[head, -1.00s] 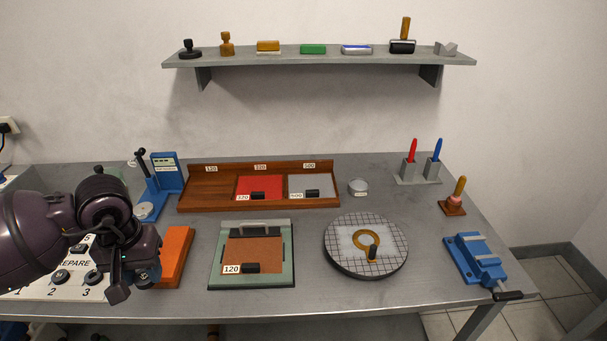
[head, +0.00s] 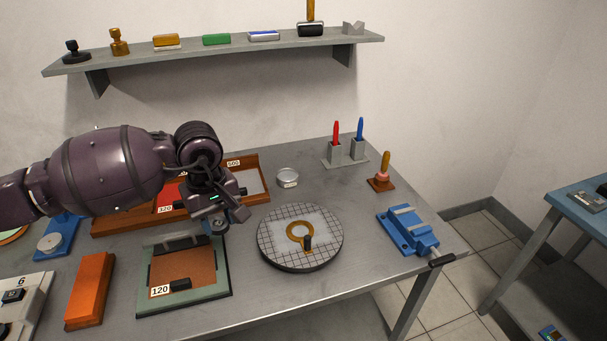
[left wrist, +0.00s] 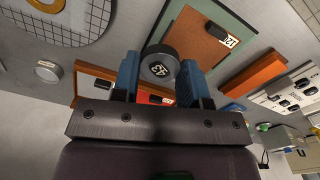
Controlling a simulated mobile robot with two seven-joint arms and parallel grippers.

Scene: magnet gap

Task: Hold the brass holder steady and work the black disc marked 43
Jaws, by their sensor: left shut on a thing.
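The black disc marked 43 (left wrist: 160,62) sits between the two blue fingers of my left gripper (left wrist: 163,84), which is shut on it. In the head view, my left gripper (head: 222,222) hangs above the bench, between the green-framed board and the red tray compartment. The brass holder (head: 300,231) is a ring with a black grip, lying on a round gridded plate (head: 273,258). It is to the right of my left gripper and apart from it. Part of its ring also shows at the top of the left wrist view (left wrist: 47,5). My right gripper is not in view.
The green-framed board (head: 222,290) with a 120 label is below the gripper. A wooden tray (head: 110,224) stands behind it, partly hidden by my arm. A blue vise (head: 408,231), a small round tin (head: 288,178) and an orange block (head: 90,290) are on the bench.

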